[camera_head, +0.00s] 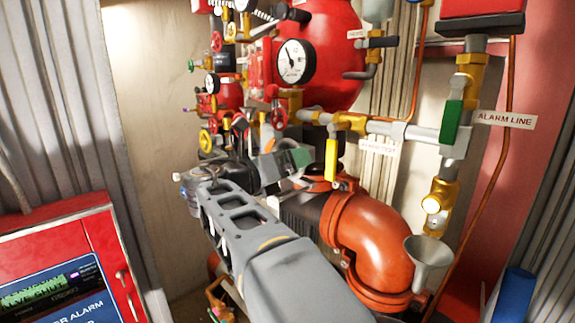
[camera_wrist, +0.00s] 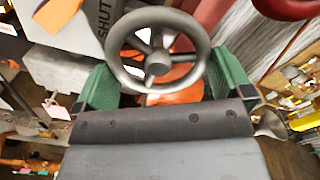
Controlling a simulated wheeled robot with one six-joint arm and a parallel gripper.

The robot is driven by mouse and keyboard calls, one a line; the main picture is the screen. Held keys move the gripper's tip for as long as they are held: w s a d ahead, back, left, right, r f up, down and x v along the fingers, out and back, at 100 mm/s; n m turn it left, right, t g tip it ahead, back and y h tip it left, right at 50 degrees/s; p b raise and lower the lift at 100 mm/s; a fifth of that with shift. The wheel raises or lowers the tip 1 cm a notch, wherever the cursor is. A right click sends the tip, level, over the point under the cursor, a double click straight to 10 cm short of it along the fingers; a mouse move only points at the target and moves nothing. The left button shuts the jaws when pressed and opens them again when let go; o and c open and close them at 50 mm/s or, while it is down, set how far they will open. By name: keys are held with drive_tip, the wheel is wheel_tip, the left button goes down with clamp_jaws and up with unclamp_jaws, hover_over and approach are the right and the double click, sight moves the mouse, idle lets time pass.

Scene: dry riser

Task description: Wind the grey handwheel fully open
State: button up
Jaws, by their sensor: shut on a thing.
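The grey handwheel (camera_wrist: 158,62) shows in the wrist view, a round rim with spokes and a central hub. My gripper (camera_wrist: 163,85) has a green fingertip on each side of the wheel and is shut on its rim. The lower part of the rim lies close to the dark gripper body. In the head view my gripper (camera_head: 285,163) reaches in among the pipework, left of the yellow lever. The wheel is mostly hidden there by my arm and gripper, and how far it is turned cannot be told.
A grey plate (camera_wrist: 76,22) lettered "SHUT" is beside the wheel. An orange pipe elbow (camera_head: 372,245) and a funnel (camera_head: 428,253) stand right of my arm. A yellow lever (camera_head: 331,160) hangs close to my gripper. A red alarm panel (camera_head: 98,235) is at lower left.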

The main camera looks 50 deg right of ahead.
drive_tip(key=n, duration=0.5)
drive_tip(key=shift+s+n, duration=0.15)
drive_tip(key=shift+n, duration=0.15)
drive_tip(key=shift+r+n, duration=0.15)
drive_tip(key=shift+n, duration=1.95)
drive_tip(key=o, duration=0.5)
drive_tip(key=shift+a, duration=0.7)
drive_tip(key=a, duration=0.8)
drive_tip(key=a+b, duration=0.1)
drive_tip(key=a, duration=0.3)
drive_tip(key=shift+w+a+r, duration=0.15)
drive_tip(key=shift+w+a, duration=0.2)
drive_tip(key=shift+w, duration=0.05)
